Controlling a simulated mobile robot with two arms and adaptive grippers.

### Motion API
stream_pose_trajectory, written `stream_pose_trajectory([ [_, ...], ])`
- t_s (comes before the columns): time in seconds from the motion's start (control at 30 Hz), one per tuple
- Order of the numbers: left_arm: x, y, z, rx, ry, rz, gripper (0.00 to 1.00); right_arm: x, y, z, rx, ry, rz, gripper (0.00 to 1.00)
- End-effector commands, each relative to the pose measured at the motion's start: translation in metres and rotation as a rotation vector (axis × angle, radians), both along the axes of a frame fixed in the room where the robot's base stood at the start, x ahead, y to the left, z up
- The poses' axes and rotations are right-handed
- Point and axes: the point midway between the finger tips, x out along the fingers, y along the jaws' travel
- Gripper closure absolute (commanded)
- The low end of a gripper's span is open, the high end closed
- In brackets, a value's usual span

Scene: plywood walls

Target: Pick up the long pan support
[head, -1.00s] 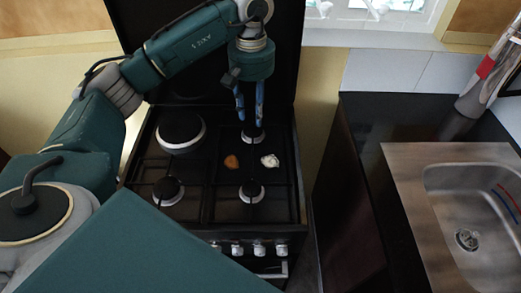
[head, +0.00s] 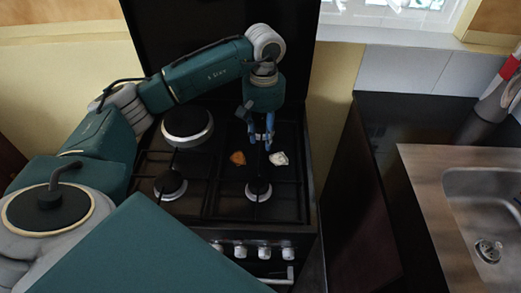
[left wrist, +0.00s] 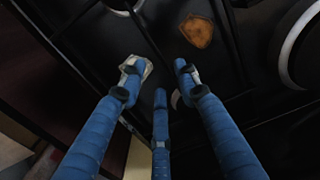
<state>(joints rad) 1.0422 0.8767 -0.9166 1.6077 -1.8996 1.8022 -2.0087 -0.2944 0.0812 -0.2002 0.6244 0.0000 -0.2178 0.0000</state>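The long pan support (head: 285,194) is a dark metal grate over the right-hand burners of the black stove. It seems to lie flat, but its thin bars are hard to tell from the dark hob. My left gripper (head: 258,146) points down over the right half of the hob, near the back right burner, which it partly hides. In the left wrist view its three blue fingers (left wrist: 160,80) are spread, with nothing visible between them. I cannot tell whether the fingertips touch the grate. My right gripper is not in view.
A brown piece (head: 238,158) and a white piece (head: 278,158) lie on the hob close to my left fingers. A large round burner (head: 187,122) is at the back left. The raised black lid stands behind. A dark counter (head: 380,120) and steel sink (head: 470,215) are right.

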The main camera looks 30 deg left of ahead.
Motion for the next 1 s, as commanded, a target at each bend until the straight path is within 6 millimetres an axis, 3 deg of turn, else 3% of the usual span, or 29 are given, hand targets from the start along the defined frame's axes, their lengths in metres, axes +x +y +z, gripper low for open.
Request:
stream_pose_trajectory([
  [0.2, -0.005, 0.003, -0.026, 0.0, 0.006, 0.0, 0.68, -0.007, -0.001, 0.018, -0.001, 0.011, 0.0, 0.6],
  [0.37, -0.004, 0.003, -0.047, -0.001, 0.003, 0.0, 0.68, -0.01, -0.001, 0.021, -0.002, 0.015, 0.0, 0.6],
  [0.63, -0.003, 0.003, -0.052, 0.0, 0.0, -0.001, 0.68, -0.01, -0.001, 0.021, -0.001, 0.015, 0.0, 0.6],
  [0.67, -0.003, 0.003, -0.052, 0.0, 0.0, -0.001, 0.7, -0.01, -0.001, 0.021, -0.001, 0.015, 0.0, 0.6],
  [0.8, -0.003, 0.003, -0.052, 0.0, 0.0, 0.0, 0.98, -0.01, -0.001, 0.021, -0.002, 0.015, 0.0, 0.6],
  [1.0, -0.003, 0.003, -0.052, 0.0, 0.0, 0.0, 1.0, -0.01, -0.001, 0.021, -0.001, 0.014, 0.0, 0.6],
])
